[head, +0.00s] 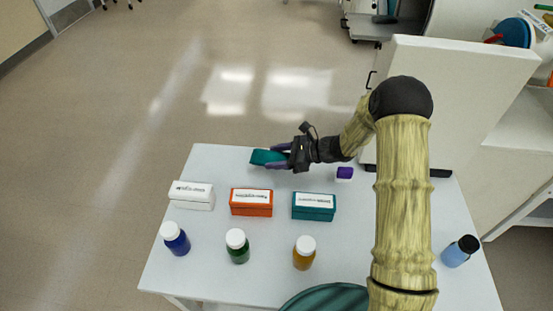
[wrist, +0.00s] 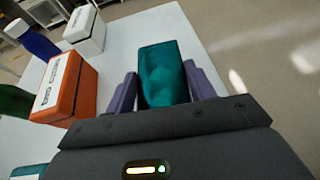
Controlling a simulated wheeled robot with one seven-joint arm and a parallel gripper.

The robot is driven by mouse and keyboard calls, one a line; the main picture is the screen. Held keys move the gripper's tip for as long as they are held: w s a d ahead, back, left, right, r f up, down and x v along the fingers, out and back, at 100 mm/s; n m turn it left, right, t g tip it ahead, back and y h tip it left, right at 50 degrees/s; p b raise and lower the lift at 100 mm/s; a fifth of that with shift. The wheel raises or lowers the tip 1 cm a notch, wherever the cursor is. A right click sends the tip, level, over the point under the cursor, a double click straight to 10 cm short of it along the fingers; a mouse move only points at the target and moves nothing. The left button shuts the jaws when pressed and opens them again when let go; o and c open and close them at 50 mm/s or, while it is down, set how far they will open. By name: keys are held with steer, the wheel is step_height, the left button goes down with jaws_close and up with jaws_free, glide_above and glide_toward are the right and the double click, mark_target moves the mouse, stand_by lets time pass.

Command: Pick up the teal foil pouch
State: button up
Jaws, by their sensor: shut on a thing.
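The teal foil pouch (head: 264,157) is near the far edge of the white table in the head view. My gripper (head: 280,158) reaches it from the right, with purple fingers on either side of it. In the wrist view the pouch (wrist: 163,75) lies between the two purple fingers (wrist: 161,92), and my gripper is shut on it. It is close to the table surface; I cannot tell whether it touches the table.
Blue (head: 175,239), green (head: 237,246) and amber (head: 304,253) bottles stand nearer. A light-blue bottle (head: 460,251) is at right.

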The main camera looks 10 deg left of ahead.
mark_target(277, 157)
step_height(277, 157, up, 6)
steer(key=p, duration=0.3)
stand_by(0.6)
